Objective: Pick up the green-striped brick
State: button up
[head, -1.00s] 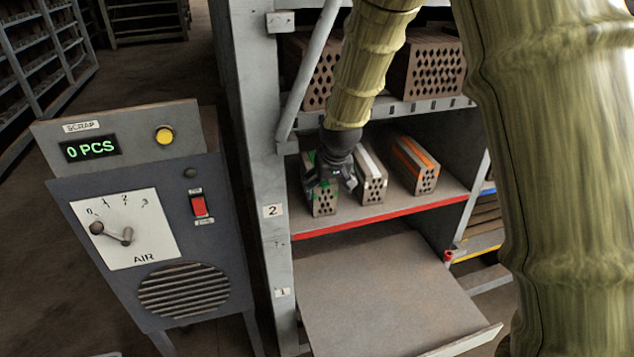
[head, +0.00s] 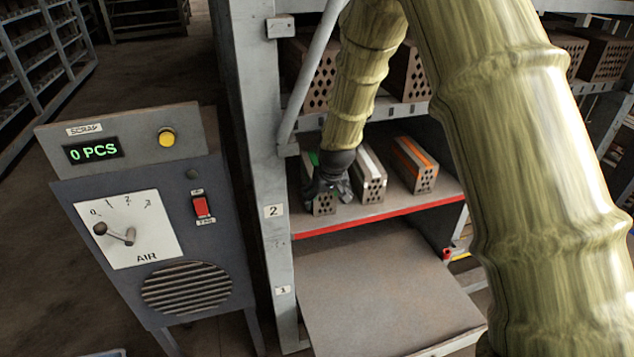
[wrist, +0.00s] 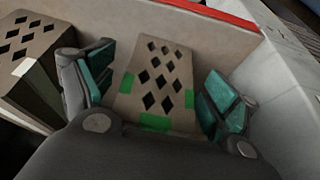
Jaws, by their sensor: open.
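The green-striped brick (head: 323,203) stands at the left end of the red-edged shelf, partly hidden behind my gripper (head: 330,190). In the wrist view the brick (wrist: 157,84) shows its face with diamond holes and green marks at its near edge. My gripper (wrist: 160,92) is open, with one teal-padded finger on each side of the brick. A gap shows between the brick and the left finger; the right finger is close, and I cannot tell whether it touches.
A white-striped brick (head: 370,182) stands close to the right of the green-striped one, with an orange-striped brick (head: 415,165) beyond it. A grey post (head: 262,200) borders the shelf on the left. A scrap and air console (head: 150,230) stands further left.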

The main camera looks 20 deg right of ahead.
jog(key=c, duration=1.7)
jog(key=shift+r, duration=0.1)
jog(key=shift+c, duration=1.1)
jog(key=shift+w+r, duration=0.1)
jog(key=shift+r, duration=0.05)
